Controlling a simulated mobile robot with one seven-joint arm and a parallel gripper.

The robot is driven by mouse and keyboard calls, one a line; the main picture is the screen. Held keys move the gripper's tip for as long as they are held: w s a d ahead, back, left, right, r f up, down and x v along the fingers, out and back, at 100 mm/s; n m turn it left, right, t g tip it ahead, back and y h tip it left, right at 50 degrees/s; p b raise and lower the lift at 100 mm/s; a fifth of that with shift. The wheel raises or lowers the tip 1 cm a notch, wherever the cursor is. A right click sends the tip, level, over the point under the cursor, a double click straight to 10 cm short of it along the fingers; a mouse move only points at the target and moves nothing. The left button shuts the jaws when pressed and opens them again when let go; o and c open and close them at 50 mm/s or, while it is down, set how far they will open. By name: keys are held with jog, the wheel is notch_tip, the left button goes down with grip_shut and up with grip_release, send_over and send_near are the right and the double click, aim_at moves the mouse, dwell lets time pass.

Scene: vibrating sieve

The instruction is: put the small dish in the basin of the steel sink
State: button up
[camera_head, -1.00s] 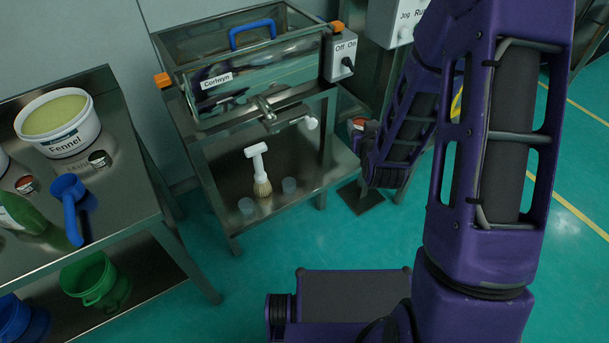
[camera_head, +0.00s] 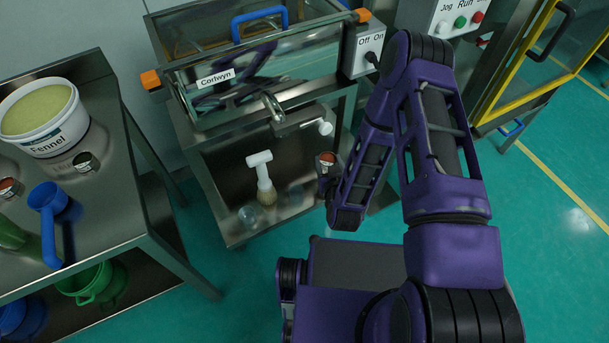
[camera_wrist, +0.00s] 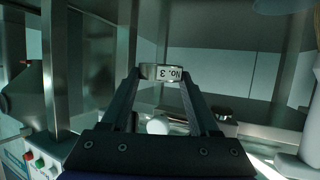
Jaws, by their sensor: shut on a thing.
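The small dish (camera_wrist: 161,72) is between the fingertips of my gripper (camera_wrist: 160,77) in the wrist view. Its pale label reads "No. 3" upside down in that view. The fingers are shut on it. In the head view the dish (camera_head: 327,158) shows reddish-brown contents and is held up beside the right end of the sieve bench; my gripper (camera_head: 325,180) there is partly hidden by my arm. I cannot make out the steel sink or its basin in either view.
The sieve (camera_head: 270,75) stands on a steel bench, with a brush (camera_head: 261,175) and clear cups on its lower shelf. The left steel table (camera_head: 130,185) holds a Fennel tub (camera_head: 45,130), a blue scoop (camera_head: 48,215) and two small dishes. A yellow-framed door (camera_head: 540,90) stands right.

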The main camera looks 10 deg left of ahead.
notch_tip(320, 180, down, 9)
jog(key=shift+f+b, duration=0.1)
jog(key=shift+b, duration=0.6)
jog(key=shift+f, duration=0.2)
jog(key=o, duration=1.3)
jog(key=shift+o, duration=0.2)
jog(key=shift+r, duration=0.1)
